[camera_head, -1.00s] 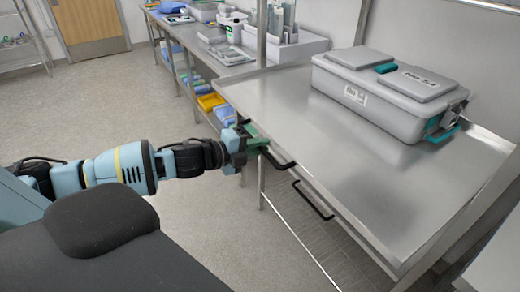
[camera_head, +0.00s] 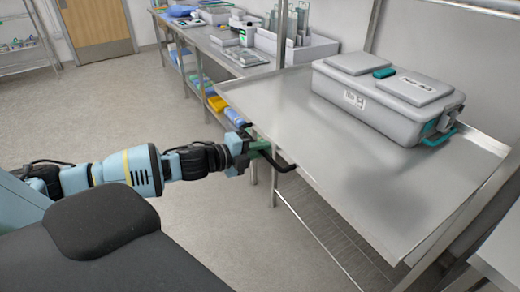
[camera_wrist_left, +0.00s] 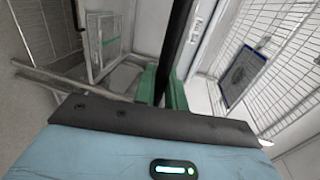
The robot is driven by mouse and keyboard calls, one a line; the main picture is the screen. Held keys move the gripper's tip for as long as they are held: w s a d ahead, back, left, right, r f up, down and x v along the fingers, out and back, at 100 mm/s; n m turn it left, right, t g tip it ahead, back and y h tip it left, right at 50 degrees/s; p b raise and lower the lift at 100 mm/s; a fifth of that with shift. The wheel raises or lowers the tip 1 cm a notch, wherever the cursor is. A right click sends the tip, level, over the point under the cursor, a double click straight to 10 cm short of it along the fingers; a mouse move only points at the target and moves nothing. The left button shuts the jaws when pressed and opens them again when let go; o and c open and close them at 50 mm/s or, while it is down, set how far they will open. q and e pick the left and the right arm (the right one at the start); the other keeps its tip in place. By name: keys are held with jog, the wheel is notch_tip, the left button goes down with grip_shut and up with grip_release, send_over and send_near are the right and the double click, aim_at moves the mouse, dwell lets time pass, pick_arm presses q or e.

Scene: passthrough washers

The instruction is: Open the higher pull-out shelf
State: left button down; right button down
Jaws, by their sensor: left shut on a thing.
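The higher pull-out shelf (camera_head: 335,165) is a steel tray on the right in the head view. It extends out from the rack. Its black handle (camera_head: 285,167) is at the front edge. My left gripper (camera_head: 262,149) reaches in from the left and is shut on this handle. In the left wrist view the handle (camera_wrist_left: 179,40) is a dark bar running up from between the green fingers of the gripper (camera_wrist_left: 162,88). My right gripper is in neither view.
A grey lidded container (camera_head: 388,98) with teal latches sits on the shelf towards the back. A steel bench (camera_head: 212,75) with trays and bins stands behind. The floor (camera_head: 120,105) to the left is open.

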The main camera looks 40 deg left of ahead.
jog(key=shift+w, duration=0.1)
pick_arm(q)
jog(key=c, duration=1.5)
grip_release()
jog(key=shift+c, duration=0.2)
jog(key=shift+s, duration=0.1)
